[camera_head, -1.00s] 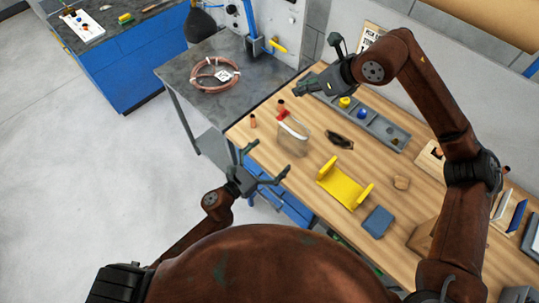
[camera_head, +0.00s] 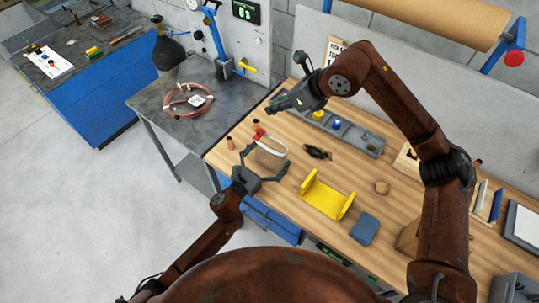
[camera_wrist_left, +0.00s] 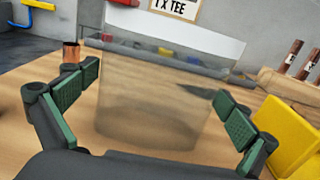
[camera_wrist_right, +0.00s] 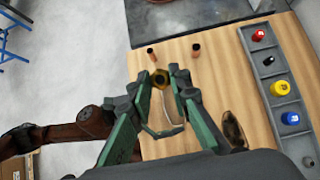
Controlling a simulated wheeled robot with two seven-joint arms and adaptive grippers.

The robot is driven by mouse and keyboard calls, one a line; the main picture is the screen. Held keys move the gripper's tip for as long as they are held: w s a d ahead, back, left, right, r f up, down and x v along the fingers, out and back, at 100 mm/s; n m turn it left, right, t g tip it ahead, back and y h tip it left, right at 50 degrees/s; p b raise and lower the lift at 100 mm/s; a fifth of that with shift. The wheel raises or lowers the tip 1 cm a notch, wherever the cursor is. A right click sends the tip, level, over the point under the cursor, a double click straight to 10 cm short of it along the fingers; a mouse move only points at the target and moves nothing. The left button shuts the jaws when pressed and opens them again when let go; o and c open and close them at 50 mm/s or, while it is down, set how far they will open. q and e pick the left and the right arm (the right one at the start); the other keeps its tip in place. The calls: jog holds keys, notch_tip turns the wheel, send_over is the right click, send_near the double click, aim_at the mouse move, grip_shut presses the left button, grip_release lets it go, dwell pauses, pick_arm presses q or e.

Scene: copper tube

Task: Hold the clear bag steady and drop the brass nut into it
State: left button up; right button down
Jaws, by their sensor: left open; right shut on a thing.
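The clear bag (camera_head: 270,158) stands open on the wooden bench, with a pale rim. It fills the middle of the left wrist view (camera_wrist_left: 150,115). My left gripper (camera_head: 263,164) is open, with one finger on each side of the bag; its fingers also flank the bag in the left wrist view (camera_wrist_left: 158,90). I cannot tell whether they touch it. My right gripper (camera_head: 274,106) is above the bench, beyond the bag in the head view. It is shut on the brass nut (camera_wrist_right: 160,78), seen between its fingertips. The nut is hidden in the head view.
Two copper pieces (camera_wrist_right: 150,53) (camera_wrist_right: 196,50) stand near the bag. A grey tray (camera_head: 355,137) with coloured parts lies at the back. A yellow stand (camera_head: 326,196) and a dark object (camera_head: 317,152) are right of the bag. A copper coil (camera_head: 188,99) lies on the side table.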

pick_arm(q)
jog(key=shift+c, duration=0.3)
jog(key=c, duration=0.8)
pick_arm(e)
notch_tip(320, 180, down, 13)
dwell(1.1)
jog(key=c, duration=1.7)
grip_release()
jog(key=shift+r, duration=0.1)
jog(key=v, duration=1.2)
